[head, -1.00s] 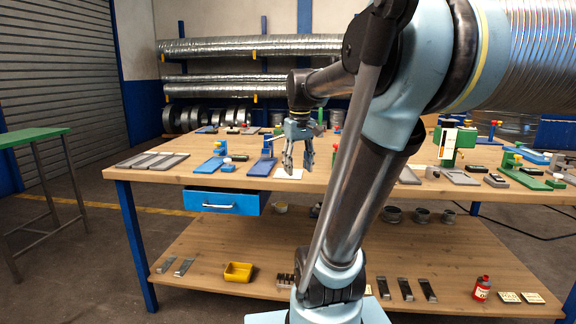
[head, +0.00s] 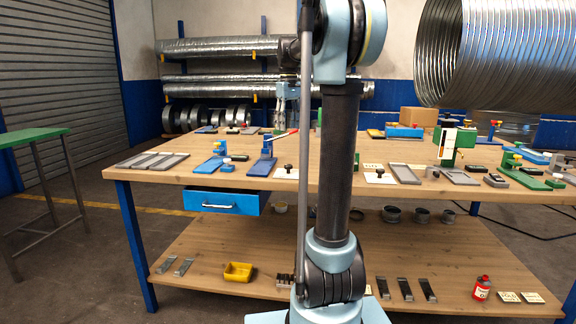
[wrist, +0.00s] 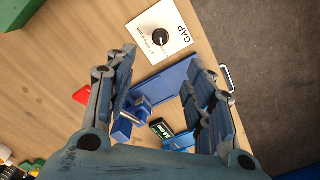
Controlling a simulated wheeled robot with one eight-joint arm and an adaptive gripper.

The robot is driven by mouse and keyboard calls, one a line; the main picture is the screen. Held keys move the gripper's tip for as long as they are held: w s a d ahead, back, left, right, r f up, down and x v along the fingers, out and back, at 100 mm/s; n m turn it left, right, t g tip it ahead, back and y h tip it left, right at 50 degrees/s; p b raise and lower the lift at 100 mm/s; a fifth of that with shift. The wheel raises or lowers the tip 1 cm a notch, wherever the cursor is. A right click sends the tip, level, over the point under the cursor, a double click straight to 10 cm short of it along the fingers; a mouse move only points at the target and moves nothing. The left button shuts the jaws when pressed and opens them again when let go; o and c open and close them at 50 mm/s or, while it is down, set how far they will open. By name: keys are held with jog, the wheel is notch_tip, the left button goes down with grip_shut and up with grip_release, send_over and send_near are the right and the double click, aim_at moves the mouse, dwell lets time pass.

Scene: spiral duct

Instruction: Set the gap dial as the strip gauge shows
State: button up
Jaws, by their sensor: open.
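The gap dial is a black knob (wrist: 160,38) with a white pointer mark on a white card (wrist: 175,52) lettered GAP. In the head view the card (head: 284,174) lies near the table's front edge. The strip gauge (wrist: 163,83) is a blue stand and plate with a small dark display (wrist: 161,129); its digits are too small to read surely. It also shows in the head view (head: 262,167), left of the dial. My gripper (wrist: 160,60) is open and empty, with the dial beyond its fingertips. In the head view my gripper (head: 287,115) is raised above the table.
A second white knob card (head: 379,178) and grey trays (head: 404,174) lie to the right. A blue drawer (head: 222,201) hangs under the front edge.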

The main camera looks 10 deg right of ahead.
aim_at(288, 169)
notch_tip(288, 169, down, 16)
jog(key=shift+f, duration=0.1)
dwell(0.5)
jog(key=shift+c, duration=0.4)
jog(key=c, duration=1)
